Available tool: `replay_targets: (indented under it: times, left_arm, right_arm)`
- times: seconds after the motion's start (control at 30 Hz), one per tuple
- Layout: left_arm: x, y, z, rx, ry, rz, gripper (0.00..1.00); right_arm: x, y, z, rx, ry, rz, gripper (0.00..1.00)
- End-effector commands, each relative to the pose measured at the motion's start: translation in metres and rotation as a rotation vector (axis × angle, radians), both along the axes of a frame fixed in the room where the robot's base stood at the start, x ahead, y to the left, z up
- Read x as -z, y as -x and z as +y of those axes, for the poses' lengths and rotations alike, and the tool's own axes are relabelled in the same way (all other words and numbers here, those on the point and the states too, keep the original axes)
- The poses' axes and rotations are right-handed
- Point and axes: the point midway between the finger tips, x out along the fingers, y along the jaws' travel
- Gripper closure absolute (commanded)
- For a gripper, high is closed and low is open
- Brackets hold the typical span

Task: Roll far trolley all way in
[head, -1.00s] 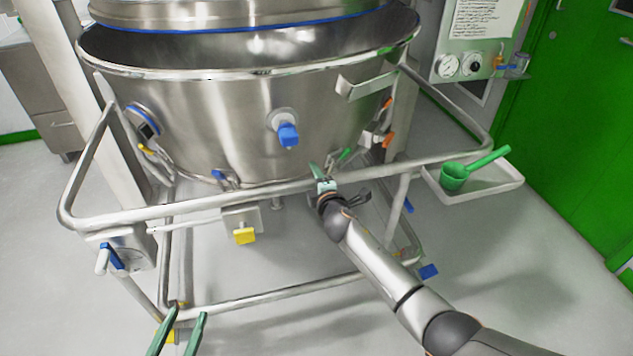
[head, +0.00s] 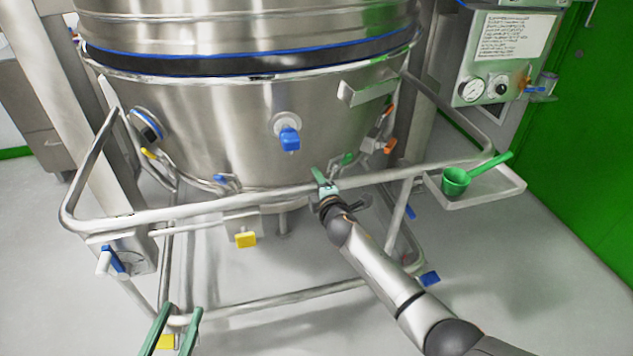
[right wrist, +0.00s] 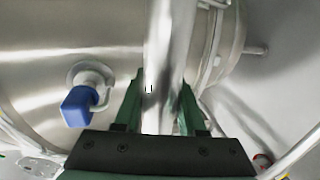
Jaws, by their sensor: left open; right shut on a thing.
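The trolley is a steel tubular frame carrying a large steel bowl (head: 225,135), with a push rail (head: 240,201) along its front. My right gripper (head: 323,178) is shut on the rail right of its middle. In the right wrist view the rail (right wrist: 168,60) runs between the green fingers (right wrist: 160,105). My left gripper (head: 176,325) is open and empty at the lower left, by the lower crossbar (head: 275,302); I cannot tell whether it touches. The bowl's rim is under the blue-edged ring of the upper steel vessel (head: 250,55). The trolley's far side is hidden.
A tray (head: 490,198) with a green scoop (head: 456,182) sits at the right. A panel with gauges (head: 500,90) stands behind it, before a green door (head: 590,130). A steel column (head: 90,130) is at the left. The floor (head: 560,290) at right is clear.

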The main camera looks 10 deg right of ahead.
Motion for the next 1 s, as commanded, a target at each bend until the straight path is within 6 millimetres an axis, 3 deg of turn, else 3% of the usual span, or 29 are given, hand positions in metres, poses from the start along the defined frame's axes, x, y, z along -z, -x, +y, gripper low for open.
replay_targets:
  times: [0.03,0.37,0.4,0.6,0.63,1.0]
  left_arm:
    - [-0.0013,0.0000,0.0000,0.000,-0.001,-0.001,0.50]
    - [-0.0018,0.0000,-0.0001,0.000,0.000,-0.002,0.50]
    - [-0.0018,0.0000,-0.0001,0.000,0.000,-0.002,0.50]
    - [-0.0016,0.0000,-0.0002,0.001,0.000,-0.002,0.50]
    - [-0.0016,0.0000,-0.0003,0.001,0.000,-0.002,0.50]
    - [-0.0009,0.0002,-0.0003,0.001,0.001,0.009,0.50]
  right_arm:
    - [-0.0100,-0.0027,0.0002,-0.001,-0.001,-0.017,1.00]
    - [-0.0105,-0.0029,0.0001,-0.001,-0.001,-0.018,1.00]
    - [-0.0106,-0.0029,0.0001,-0.001,-0.001,-0.018,0.57]
    - [-0.0091,-0.0025,0.0003,-0.001,-0.001,-0.015,0.34]
    - [-0.0087,-0.0024,0.0004,-0.001,-0.001,-0.014,0.31]
    - [-0.0048,0.0013,0.0004,-0.001,0.000,-0.006,0.31]
